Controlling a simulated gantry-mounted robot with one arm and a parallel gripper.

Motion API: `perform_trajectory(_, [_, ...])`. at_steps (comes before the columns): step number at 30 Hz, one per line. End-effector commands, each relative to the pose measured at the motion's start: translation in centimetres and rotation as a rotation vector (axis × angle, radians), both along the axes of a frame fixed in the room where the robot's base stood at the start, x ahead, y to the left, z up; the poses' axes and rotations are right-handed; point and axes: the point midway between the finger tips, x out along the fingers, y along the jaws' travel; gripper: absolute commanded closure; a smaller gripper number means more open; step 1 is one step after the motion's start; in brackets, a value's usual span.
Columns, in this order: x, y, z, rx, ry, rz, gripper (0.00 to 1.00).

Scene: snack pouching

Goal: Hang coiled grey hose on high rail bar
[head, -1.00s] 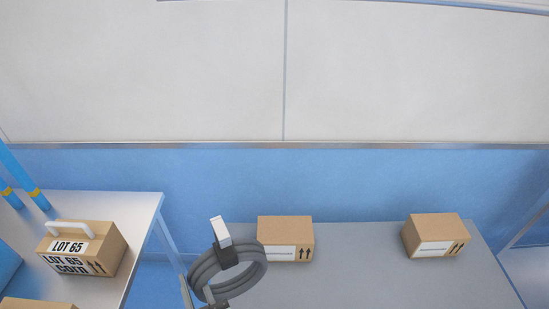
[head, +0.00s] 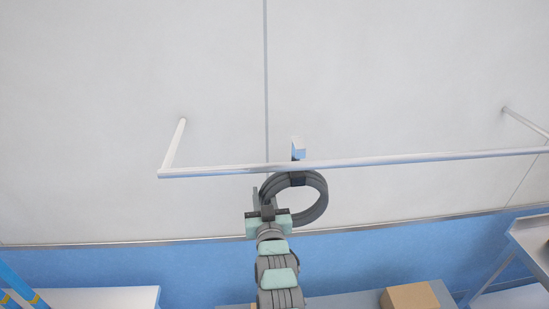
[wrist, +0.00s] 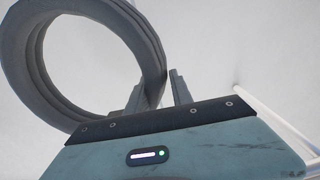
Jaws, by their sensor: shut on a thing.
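The coiled grey hose (head: 318,211) hangs in my gripper (head: 262,203), which is shut on its left side in the head view. A dark band with a pale, blue-edged hook piece (head: 298,149) stands up from the coil's top. The high rail bar (head: 400,159) crosses the picture between the coil and the hook tip. I cannot tell whether the hook touches or sits over the bar. In the wrist view the coil (wrist: 88,12) fills the upper left, beside my gripper's fingers (wrist: 157,92); a white bar (wrist: 272,117) shows at the right.
The bar's left arm (head: 174,145) and right arm (head: 524,122) run back to the pale wall (head: 90,80). Below are a box (head: 410,296) on a grey table and a white table (head: 95,298) at left. A shelf frame (head: 530,240) stands at right.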

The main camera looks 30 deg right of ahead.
Motion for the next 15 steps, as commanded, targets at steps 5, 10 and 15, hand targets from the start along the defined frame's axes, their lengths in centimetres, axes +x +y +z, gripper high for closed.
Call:
perform_trajectory(5, [0.1,-3.0,4.1,-0.003,-0.003,-0.035,1.00])
perform_trajectory(10, [-0.2,-3.6,4.5,-0.003,-0.001,-0.044,1.00])
perform_trajectory(15, [-1.0,-3.2,4.3,-0.001,0.000,-0.043,1.00])
